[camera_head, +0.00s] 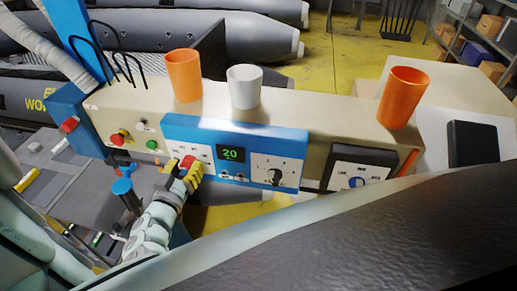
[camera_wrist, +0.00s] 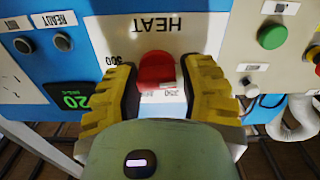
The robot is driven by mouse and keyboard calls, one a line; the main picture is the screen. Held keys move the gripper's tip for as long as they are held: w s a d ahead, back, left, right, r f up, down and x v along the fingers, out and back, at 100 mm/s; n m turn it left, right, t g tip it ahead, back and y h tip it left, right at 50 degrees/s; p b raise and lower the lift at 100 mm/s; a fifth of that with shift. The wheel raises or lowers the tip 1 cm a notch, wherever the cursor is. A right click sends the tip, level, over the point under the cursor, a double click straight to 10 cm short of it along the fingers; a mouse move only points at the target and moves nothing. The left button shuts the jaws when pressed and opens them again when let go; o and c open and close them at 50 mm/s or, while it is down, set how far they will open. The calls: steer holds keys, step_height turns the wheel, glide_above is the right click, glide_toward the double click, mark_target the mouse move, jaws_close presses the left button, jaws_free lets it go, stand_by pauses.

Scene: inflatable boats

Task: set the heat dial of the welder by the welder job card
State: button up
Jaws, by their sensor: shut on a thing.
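The welder's blue panel (camera_head: 235,131) faces me with a green display (camera_head: 231,154) reading 20. The heat dial is a red knob (camera_wrist: 155,70) under the HEAT label, which appears upside down in the wrist view. Printed numbers near it include 300 and what looks like 350; other marks are hidden by my fingers. My gripper (camera_wrist: 158,82) has its yellow fingers shut on the red knob, one on each side. In the head view my gripper (camera_head: 188,170) is at the panel's left part. I cannot make out a welder job card.
Two orange cups (camera_head: 184,76) (camera_head: 403,98) and a white cup (camera_head: 244,88) stand on the machine top. A black knob (camera_head: 276,177) is right of the display. Green (camera_head: 152,145) and red (camera_head: 118,138) buttons lie left. Grey boats fill the background.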

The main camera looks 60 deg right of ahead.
steer(key=shift+d+m, duration=0.1)
steer(key=shift+m, duration=0.9)
steer(key=m, duration=0.3)
steer(key=shift+f+m+b, duration=0.1)
steer(key=shift+m+b, duration=0.2)
steer(key=shift+b, duration=0.1)
steer(key=m+b, duration=0.4)
steer(key=m, duration=0.2)
steer(key=shift+s, duration=0.1)
steer(key=m+b, duration=0.5)
steer(key=m, duration=0.1)
steer(key=shift+s+m, duration=0.1)
steer(key=shift+m, duration=0.3)
steer(key=m+b, duration=0.4)
steer(key=shift+m, duration=0.4)
steer(key=shift+r, duration=0.2)
steer(key=o, duration=1.2)
